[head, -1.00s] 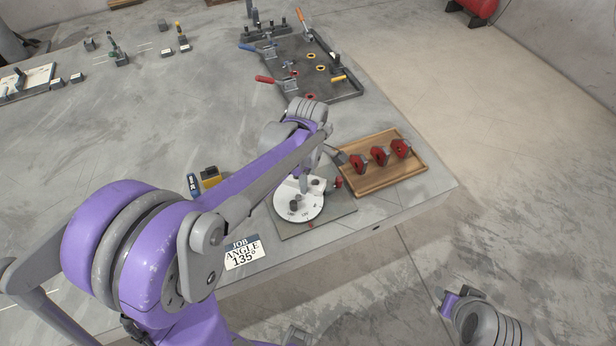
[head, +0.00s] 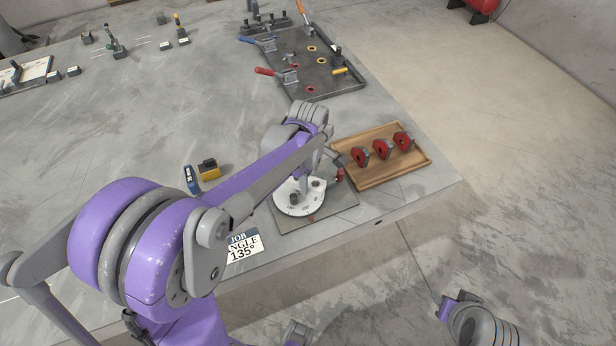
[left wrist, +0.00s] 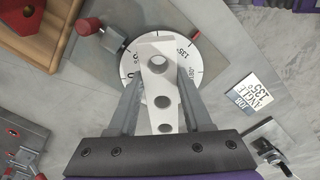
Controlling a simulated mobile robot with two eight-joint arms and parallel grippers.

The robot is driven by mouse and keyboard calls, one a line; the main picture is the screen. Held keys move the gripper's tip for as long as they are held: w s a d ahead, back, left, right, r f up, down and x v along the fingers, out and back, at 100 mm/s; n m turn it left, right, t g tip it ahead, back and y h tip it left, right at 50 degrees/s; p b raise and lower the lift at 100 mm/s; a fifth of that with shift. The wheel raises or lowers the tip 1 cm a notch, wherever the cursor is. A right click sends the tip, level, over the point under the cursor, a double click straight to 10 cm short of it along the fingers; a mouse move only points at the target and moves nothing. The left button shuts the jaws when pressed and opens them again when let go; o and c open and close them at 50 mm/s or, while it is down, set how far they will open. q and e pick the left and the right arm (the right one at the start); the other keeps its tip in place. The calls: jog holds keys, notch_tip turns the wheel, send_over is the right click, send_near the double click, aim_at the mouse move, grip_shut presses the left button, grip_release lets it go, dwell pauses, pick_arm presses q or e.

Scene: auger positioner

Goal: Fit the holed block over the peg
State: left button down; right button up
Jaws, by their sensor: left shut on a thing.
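The holed block (left wrist: 151,83) is a pale bar with several round holes in a row. In the left wrist view it lies lengthwise between the two grey fingers of my left gripper (left wrist: 160,82), which is shut on it. Under it is a white round dial (left wrist: 129,61) with angle marks, including 135° and 180°. In the head view the dial (head: 290,208) sits on a grey plate at the bench's front edge. Dark upright stubs show on the dial, but I cannot tell which is the peg. Part of my right arm shows at lower right; its fingers are unclear.
A red-tipped clamp (left wrist: 90,26) stands beside the dial. A wooden tray (head: 382,179) with red-bodied parts lies to its right. A job card (head: 243,246) reads 135°. A dark fixture tray (head: 310,72) lies farther back.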

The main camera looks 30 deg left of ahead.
aim_at(308, 196)
pick_arm(q)
jog(key=shift+f+b, duration=0.4)
jog(key=shift+f, duration=0.45)
jog(key=shift+f+b, duration=1.2)
jog(key=shift+f, duration=0.3)
dwell(1.4)
jog(key=shift+c, duration=1.2)
grip_release()
notch_tip(308, 196, up, 11)
jog(key=shift+f+p, duration=0.1)
jog(key=shift+p, duration=0.45)
jog(key=s+d+f+m+t+p, duration=0.1)
jog(key=s+d+m+t, duration=0.1)
jog(key=s+m, duration=0.6)
jog(key=s+d+f+m+t+p, duration=0.1)
jog(key=s+d+m+t+p, duration=0.1)
jog(key=s+m, duration=0.5)
jog(key=m+t, duration=0.1)
jog(key=m, duration=0.2)
jog(key=shift+s+m, duration=0.4)
